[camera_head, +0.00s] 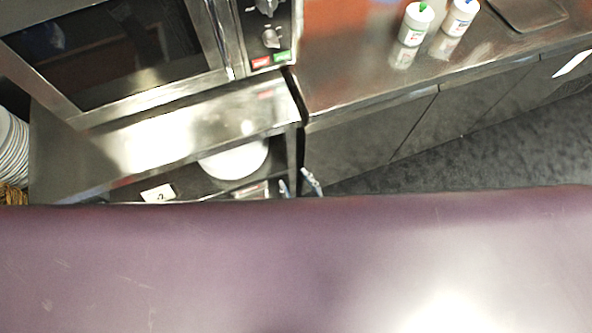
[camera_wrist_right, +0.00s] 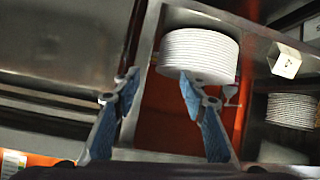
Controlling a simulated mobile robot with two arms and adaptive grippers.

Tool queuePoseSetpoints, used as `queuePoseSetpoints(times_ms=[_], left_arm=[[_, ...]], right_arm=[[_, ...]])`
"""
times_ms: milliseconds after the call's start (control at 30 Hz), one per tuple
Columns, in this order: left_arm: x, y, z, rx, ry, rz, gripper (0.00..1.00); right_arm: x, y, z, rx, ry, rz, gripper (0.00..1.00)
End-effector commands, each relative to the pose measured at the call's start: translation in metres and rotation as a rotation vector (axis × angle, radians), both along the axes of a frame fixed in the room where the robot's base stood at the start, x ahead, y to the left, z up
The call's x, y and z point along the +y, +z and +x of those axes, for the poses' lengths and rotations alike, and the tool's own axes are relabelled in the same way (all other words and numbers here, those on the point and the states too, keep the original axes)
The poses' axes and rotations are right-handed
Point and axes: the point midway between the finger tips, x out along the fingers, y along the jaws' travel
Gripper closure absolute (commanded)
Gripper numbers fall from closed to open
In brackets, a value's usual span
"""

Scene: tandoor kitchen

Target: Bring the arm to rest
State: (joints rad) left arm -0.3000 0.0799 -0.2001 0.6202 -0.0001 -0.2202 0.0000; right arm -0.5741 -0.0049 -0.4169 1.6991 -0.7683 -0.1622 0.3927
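My right gripper (camera_head: 299,184) shows in the head view just above the edge of the large purple surface, in front of the open shelf under the microwave. Only its blue fingertips are visible there. In the right wrist view the two blue fingers of this gripper (camera_wrist_right: 157,82) stand apart with nothing held between them. A stack of white plates (camera_wrist_right: 198,50) lies beyond the fingertips; the right finger overlaps its lower edge in the picture. Whether they touch cannot be told. My left gripper is not in view.
A microwave (camera_head: 110,55) stands on a steel shelf unit (camera_head: 165,140) holding a white plate (camera_head: 235,160). Two capped bottles (camera_head: 415,25) (camera_head: 461,18) stand on the steel counter (camera_head: 340,75).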

Motion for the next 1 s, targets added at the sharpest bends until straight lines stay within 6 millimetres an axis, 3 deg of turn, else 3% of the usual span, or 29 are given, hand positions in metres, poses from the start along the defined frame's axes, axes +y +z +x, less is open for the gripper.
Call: queuePoseSetpoints(times_ms=[267, 367, 467, 567, 700, 800, 900, 1000], left_arm=[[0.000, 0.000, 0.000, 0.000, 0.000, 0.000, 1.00], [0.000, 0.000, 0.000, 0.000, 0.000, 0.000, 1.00], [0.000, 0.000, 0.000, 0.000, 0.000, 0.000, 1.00], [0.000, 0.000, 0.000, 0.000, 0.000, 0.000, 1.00], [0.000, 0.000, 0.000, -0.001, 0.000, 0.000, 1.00], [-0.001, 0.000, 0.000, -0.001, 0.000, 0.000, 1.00], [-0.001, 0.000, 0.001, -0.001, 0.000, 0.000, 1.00], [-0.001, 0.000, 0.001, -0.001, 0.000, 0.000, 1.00]], right_arm=[[0.000, 0.000, 0.000, -0.001, 0.000, 0.000, 0.61], [-0.002, -0.009, -0.003, 0.016, 0.000, -0.005, 0.61], [-0.012, -0.042, -0.014, 0.078, -0.002, -0.025, 0.61], [-0.032, -0.098, -0.036, 0.189, -0.014, -0.054, 0.61], [-0.075, -0.180, -0.083, 0.379, -0.052, -0.102, 0.61], [-0.111, -0.229, -0.122, 0.513, -0.093, -0.131, 0.61], [-0.146, -0.268, -0.164, 0.644, -0.144, -0.155, 0.61], [-0.178, -0.296, -0.205, 0.758, -0.196, -0.173, 0.61]])
